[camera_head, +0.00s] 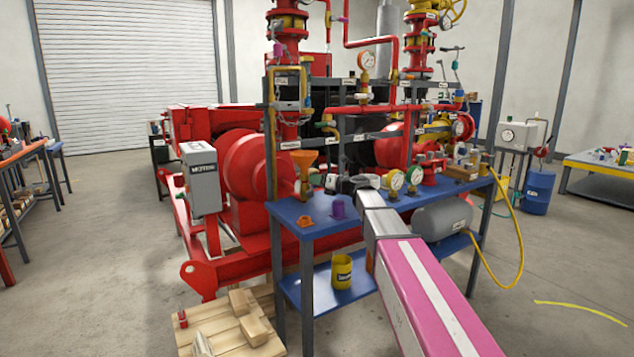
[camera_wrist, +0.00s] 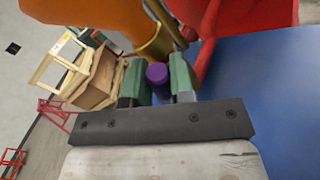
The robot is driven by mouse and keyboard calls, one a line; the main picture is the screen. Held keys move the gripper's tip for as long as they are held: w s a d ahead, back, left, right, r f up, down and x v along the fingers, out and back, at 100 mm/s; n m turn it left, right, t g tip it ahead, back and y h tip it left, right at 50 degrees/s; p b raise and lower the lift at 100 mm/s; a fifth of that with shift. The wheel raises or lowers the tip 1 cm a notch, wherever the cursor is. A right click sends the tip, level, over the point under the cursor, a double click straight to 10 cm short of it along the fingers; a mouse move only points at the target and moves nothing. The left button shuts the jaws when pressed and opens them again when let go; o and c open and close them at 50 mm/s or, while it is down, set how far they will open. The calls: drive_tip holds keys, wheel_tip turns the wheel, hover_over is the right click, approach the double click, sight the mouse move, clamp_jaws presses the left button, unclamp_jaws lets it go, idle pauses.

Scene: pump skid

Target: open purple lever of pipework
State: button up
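A purple round part (camera_wrist: 157,74) shows between my fingertips in the wrist view. It looks like the end of the lever, but its shaft is hidden. My gripper (camera_wrist: 160,82) has two green fingers standing apart on either side of it, with no clear contact. In the head view my gripper (camera_head: 320,180) is beside the orange funnel and red pipework, above the blue bench, and the part between its fingers is hidden there. A separate purple cylinder (camera_head: 337,206) stands on the bench. Another small purple piece (camera_head: 278,50) sits high on the red pipework.
The orange funnel (camera_head: 303,160) is close to my gripper and fills the upper left of the wrist view (camera_wrist: 90,14). Gauges (camera_head: 395,180) and valves crowd the blue bench (camera_head: 290,211). A yellow cup (camera_head: 341,271) stands on its lower shelf. Wooden blocks lie on a pallet (camera_head: 218,335).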

clamp_jaws()
drive_tip(key=shift+s+a+r+n+h, duration=0.2)
drive_tip(key=shift+s+a+n+h, duration=0.15)
drive_tip(key=shift+n, duration=0.35)
drive_tip(key=shift+w, duration=0.15)
drive_tip(key=o, duration=0.6)
unclamp_jaws()
drive_tip(key=shift+d, duration=0.1)
drive_tip(key=v, duration=1)
drive_tip(key=shift+d, duration=0.4)
